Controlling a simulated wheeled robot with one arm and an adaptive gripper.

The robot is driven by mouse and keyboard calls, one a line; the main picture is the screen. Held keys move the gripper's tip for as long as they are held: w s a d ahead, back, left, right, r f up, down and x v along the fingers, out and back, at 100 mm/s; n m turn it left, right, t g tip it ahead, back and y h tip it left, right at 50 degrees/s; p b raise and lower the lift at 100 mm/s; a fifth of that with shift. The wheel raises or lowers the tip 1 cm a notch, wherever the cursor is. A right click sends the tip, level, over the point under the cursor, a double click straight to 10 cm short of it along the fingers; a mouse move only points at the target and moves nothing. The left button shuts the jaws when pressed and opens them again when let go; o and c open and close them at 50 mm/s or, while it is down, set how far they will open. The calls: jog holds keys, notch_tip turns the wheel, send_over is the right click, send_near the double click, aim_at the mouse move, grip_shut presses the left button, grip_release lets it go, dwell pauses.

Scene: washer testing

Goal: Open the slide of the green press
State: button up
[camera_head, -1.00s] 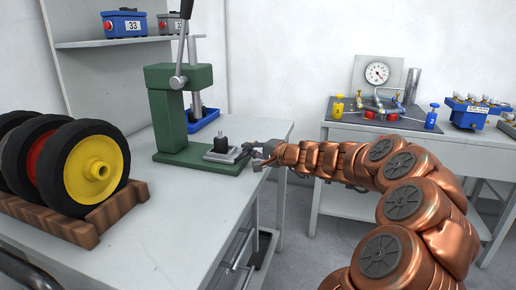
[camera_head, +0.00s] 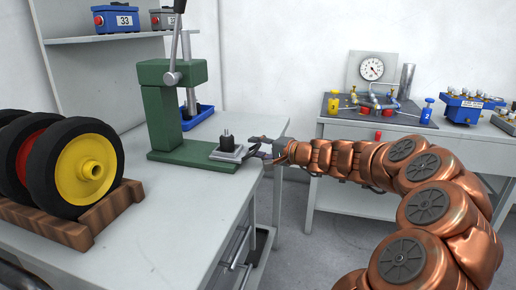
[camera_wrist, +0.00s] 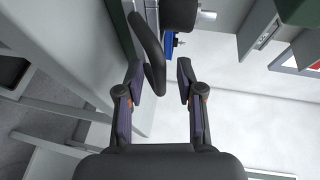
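The green press (camera_head: 154,122) stands on the grey bench, its lever raised. Its slide (camera_head: 229,153), a grey plate with a dark upright piece on it, sits at the right end of the green base and overhangs it on the right. My gripper (camera_head: 262,150) is at the slide's outer side. In the wrist view, the fingers of my gripper (camera_wrist: 160,75) are apart. A dark curved handle (camera_wrist: 150,48) lies between them, close to the left finger, with a clear gap to the right finger. I cannot tell whether the left finger touches it.
Wheels in a wooden rack (camera_head: 78,222) stand at the front left of the bench (camera_head: 180,235). A blue tray (camera_head: 203,116) lies behind the press. A second table (camera_head: 360,131) with a gauge and valves stands at the back right. Bare floor lies between the tables.

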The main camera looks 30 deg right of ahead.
jog(key=v, duration=1.2)
dwell(0.6)
